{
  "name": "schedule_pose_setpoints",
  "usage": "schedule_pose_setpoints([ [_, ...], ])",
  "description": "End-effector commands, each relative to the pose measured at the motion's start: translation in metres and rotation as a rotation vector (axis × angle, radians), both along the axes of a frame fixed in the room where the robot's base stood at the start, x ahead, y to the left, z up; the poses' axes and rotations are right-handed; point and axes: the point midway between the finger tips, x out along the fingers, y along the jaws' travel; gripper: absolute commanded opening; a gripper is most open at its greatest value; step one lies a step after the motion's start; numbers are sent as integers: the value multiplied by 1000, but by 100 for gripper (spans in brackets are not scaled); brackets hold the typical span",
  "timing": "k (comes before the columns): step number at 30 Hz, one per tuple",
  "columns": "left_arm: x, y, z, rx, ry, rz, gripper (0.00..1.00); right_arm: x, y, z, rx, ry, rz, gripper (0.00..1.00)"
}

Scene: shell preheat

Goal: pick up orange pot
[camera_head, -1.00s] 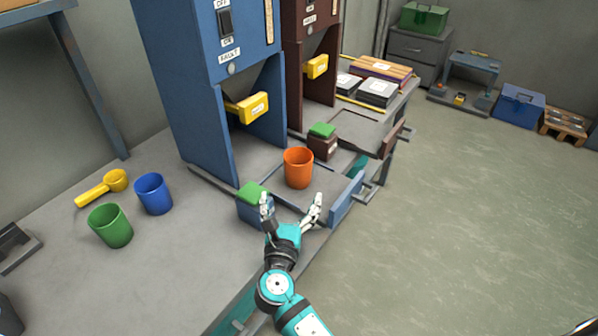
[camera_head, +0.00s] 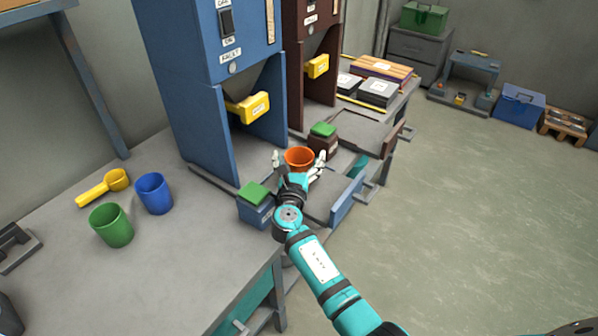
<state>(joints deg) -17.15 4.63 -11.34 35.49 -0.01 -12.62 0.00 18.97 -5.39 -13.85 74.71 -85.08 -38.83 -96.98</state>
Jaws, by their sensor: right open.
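The orange pot (camera_head: 299,156) stands upright on the bench in front of the blue machine. Its rim and upper wall show; its lower part is hidden behind my right gripper. My right gripper (camera_head: 298,165) is open, with one finger at the left side of the pot and the other at its right side. I cannot tell whether the fingers touch the pot. My left gripper is not in view.
A blue box with a green top (camera_head: 256,198) sits close left of my right gripper. A dark box with a green top (camera_head: 322,136) stands just behind the pot. A green cup (camera_head: 111,225), a blue cup (camera_head: 154,193) and a yellow scoop (camera_head: 104,187) are at left.

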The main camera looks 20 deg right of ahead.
Motion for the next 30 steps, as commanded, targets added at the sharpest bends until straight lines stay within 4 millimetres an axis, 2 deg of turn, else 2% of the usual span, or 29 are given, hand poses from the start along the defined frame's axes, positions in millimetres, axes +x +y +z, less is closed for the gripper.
schedule_pose_setpoints([
  [9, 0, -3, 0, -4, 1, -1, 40, 5, -3, 0, 1, 1, -1, 96],
  [27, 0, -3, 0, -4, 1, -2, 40, 5, -2, 0, 1, 1, 0, 18],
  [28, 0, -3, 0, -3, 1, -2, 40, 5, -2, 0, 1, 1, 0, 14],
  [30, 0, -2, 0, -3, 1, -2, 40, 5, -2, 1, 1, -1, 0, 13],
])
